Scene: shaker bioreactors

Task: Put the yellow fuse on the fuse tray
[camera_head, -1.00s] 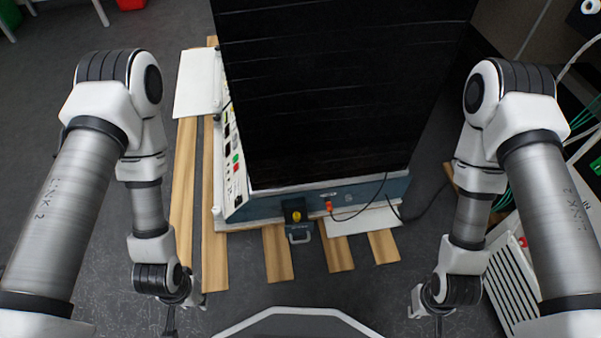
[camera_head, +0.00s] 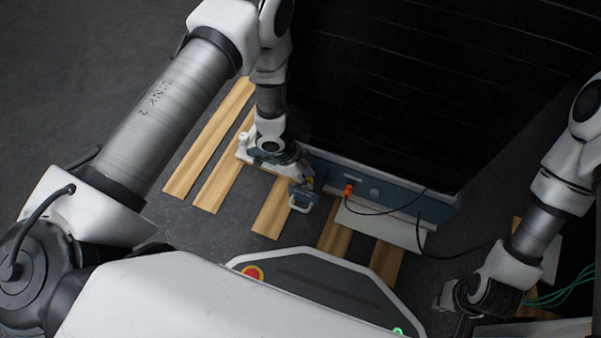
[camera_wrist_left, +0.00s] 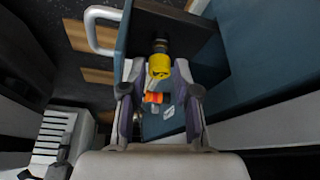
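The yellow fuse (camera_wrist_left: 159,66) shows in the left wrist view with a dark end, against the dark fuse tray (camera_wrist_left: 195,38). My left gripper (camera_wrist_left: 157,80) is open, its fingers on either side of the fuse with visible gaps. In the head view the left gripper (camera_head: 303,175) is at the front of the blue machine, just above the tray with its pale handle (camera_head: 301,201). Only a bit of yellow (camera_head: 309,182) shows there. Whether the fuse is seated cannot be told. My right gripper (camera_head: 446,297) hangs low at the right, away from the tray; its fingers are unclear.
The machine's blue base (camera_head: 400,200) carries a big black cabinet (camera_head: 420,90). An orange plug (camera_head: 349,189) with a black cable sits right of the tray. Wooden slats (camera_head: 272,212) lie on the floor below. Green cables (camera_head: 565,288) are at the lower right.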

